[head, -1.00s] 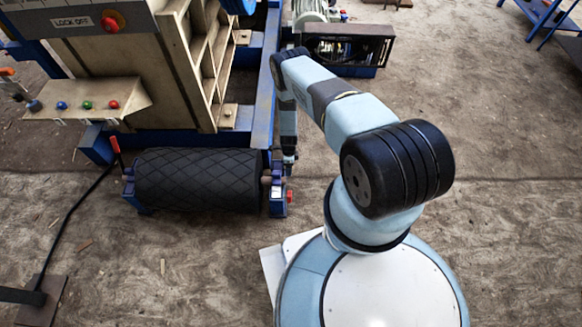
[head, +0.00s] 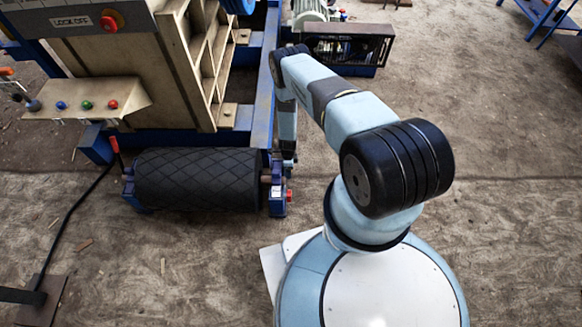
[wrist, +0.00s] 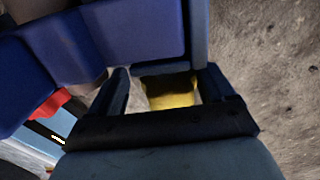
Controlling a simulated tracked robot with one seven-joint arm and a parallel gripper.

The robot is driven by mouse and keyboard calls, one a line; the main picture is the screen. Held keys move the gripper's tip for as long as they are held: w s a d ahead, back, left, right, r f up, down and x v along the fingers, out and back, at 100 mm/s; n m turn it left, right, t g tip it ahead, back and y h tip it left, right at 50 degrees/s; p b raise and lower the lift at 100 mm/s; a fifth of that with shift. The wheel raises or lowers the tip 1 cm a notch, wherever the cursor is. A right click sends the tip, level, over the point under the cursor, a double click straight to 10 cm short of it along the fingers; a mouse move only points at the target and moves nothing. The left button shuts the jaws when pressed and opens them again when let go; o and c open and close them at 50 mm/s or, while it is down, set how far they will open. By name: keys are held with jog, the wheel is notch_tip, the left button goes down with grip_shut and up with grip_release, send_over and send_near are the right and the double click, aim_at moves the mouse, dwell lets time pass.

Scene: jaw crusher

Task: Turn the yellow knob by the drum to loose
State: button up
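The yellow knob (wrist: 171,93) shows in the wrist view between the two fingers of my gripper (wrist: 167,84). Its upper part is dark in shadow. The fingers stand apart, with a narrow gap visible on each side of the knob, so the gripper looks open around it. Whether either finger touches it I cannot tell. In the head view the black drum (head: 198,180) with a diamond-pattern surface lies at the foot of the machine. My gripper is down by the drum's right end, mostly hidden behind the blue bracket, and the knob is not visible there.
A blue bracket (head: 278,190) with a red part holds the drum's right end; blue metal (wrist: 140,30) is close to my fingers in the wrist view. A blue beam (head: 264,95) runs beside my arm.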

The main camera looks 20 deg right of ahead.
jog(key=shift+w+d+r, duration=0.1)
jog(key=shift+w, duration=0.1)
jog(key=shift+w+r, duration=0.1)
jog(key=shift+r, duration=0.4)
notch_tip(320, 180, up, 13)
jog(key=shift+w+f, duration=0.2)
jog(key=shift+w, duration=0.05)
jog(key=shift+d, duration=0.1)
dwell(0.5)
